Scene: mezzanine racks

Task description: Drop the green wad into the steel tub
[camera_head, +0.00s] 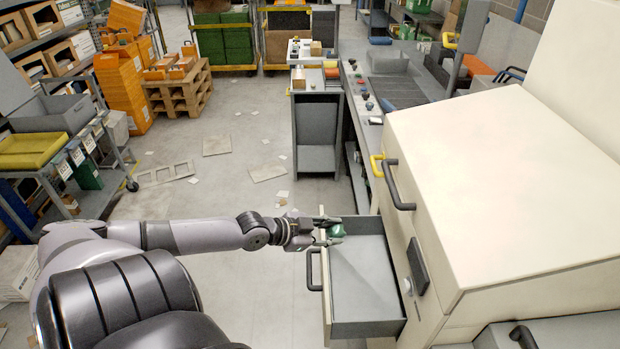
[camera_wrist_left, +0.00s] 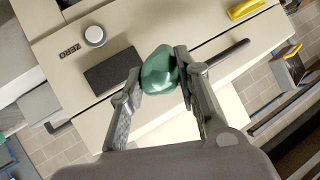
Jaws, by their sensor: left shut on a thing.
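My left gripper (camera_head: 331,230) is shut on the green wad (camera_head: 337,231). In the left wrist view the wad (camera_wrist_left: 158,72) is a smooth, rounded dark-green lump pinched between the two fingers (camera_wrist_left: 160,85). In the head view the gripper and wad are at the far left corner of an open drawer (camera_head: 368,329), whose grey inside looks empty. I cannot tell for certain which container is the steel tub; a grey open tub (camera_head: 55,113) stands on the cart at the left. My right gripper is not in view.
The drawer belongs to a large cream machine (camera_head: 500,170) with black handles on the right. A yellow tray (camera_head: 32,150) lies on the left cart. An orange stack and a wooden pallet (camera_head: 180,95) stand farther back. Flat boards and scraps litter the otherwise open floor.

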